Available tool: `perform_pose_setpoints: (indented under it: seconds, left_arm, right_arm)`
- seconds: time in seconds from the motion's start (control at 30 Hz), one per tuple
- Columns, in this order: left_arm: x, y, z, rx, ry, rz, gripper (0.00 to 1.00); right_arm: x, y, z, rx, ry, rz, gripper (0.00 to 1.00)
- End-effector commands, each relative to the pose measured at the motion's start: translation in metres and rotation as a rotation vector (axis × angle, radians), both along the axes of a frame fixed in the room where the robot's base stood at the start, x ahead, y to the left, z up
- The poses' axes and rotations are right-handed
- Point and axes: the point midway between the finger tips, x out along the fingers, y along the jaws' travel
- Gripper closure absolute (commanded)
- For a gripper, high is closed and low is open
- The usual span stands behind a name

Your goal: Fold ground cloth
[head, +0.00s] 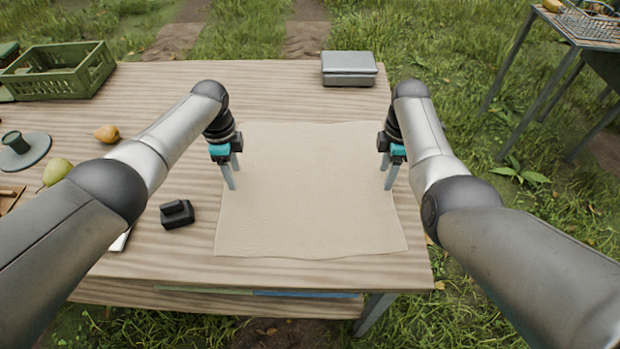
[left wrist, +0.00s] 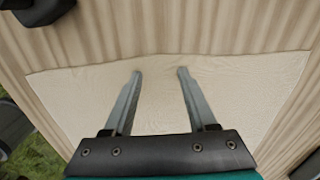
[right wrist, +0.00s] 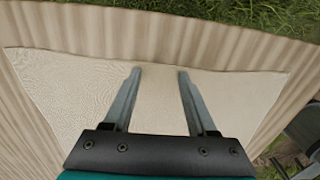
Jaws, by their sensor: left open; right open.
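The beige ground cloth (head: 310,200) lies flat and spread out on the wooden table. My left gripper (head: 231,178) is open and points down above the cloth's left edge. My right gripper (head: 389,178) is open and points down above the cloth's right edge. In the left wrist view the cloth (left wrist: 80,90) lies beneath the two parted fingers (left wrist: 160,73), whose tips come close to its edge. In the right wrist view the cloth (right wrist: 70,85) also lies beneath parted fingers (right wrist: 158,70) near its edge. Nothing is between either pair of fingers except cloth below; I cannot tell whether the tips touch it.
A metal side table (head: 570,30) stands on the grass at right.

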Motion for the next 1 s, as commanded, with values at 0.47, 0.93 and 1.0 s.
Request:
perform_pose_setpoints:
  seconds: [0.47,0.93,1.0]
  left_arm:
    - [-0.0008,0.0003,-0.0012,0.001,0.002,0.000,0.60]
    - [-0.0011,0.0006,-0.0016,0.001,0.003,0.000,0.86]
    - [-0.0012,0.0006,-0.0016,0.001,0.003,0.001,0.90]
  right_arm:
    - [-0.0009,-0.0001,-0.0018,0.000,0.002,0.000,0.60]
    - [-0.0014,0.0000,-0.0024,0.000,0.004,0.000,0.86]
    - [-0.0014,0.0000,-0.0025,0.000,0.004,0.000,0.90]
